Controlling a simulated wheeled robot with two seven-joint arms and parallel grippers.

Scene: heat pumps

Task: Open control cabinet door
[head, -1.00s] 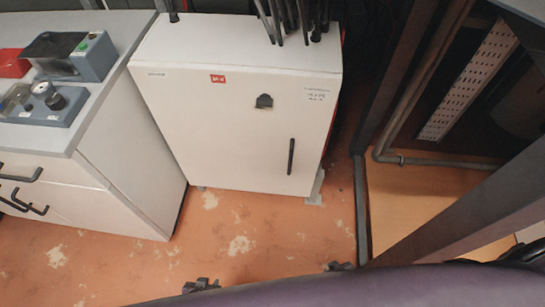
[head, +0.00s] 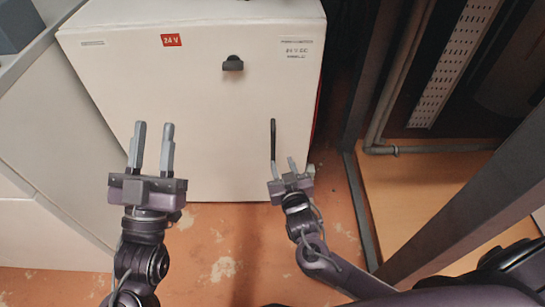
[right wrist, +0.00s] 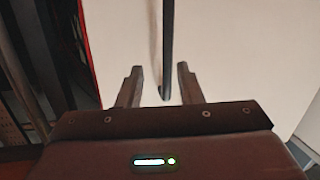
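The white control cabinet (head: 200,110) stands ahead with its door shut, a red 24 V label and a dark latch knob (head: 233,64) near its top. A dark vertical bar handle (head: 273,140) is on the right side of the door. My right gripper (head: 283,165) is at the lower end of the handle. In the right wrist view my right gripper (right wrist: 157,85) is open, with the handle (right wrist: 167,45) showing between its fingers; I cannot tell whether they touch it. My left gripper (head: 152,135) is open and empty in front of the door's left part.
A grey-white bench cabinet (head: 50,150) stands to the left. A dark metal frame post (head: 365,100) and a pipe (head: 400,85) are close on the right. The stained orange floor (head: 225,245) in front is clear.

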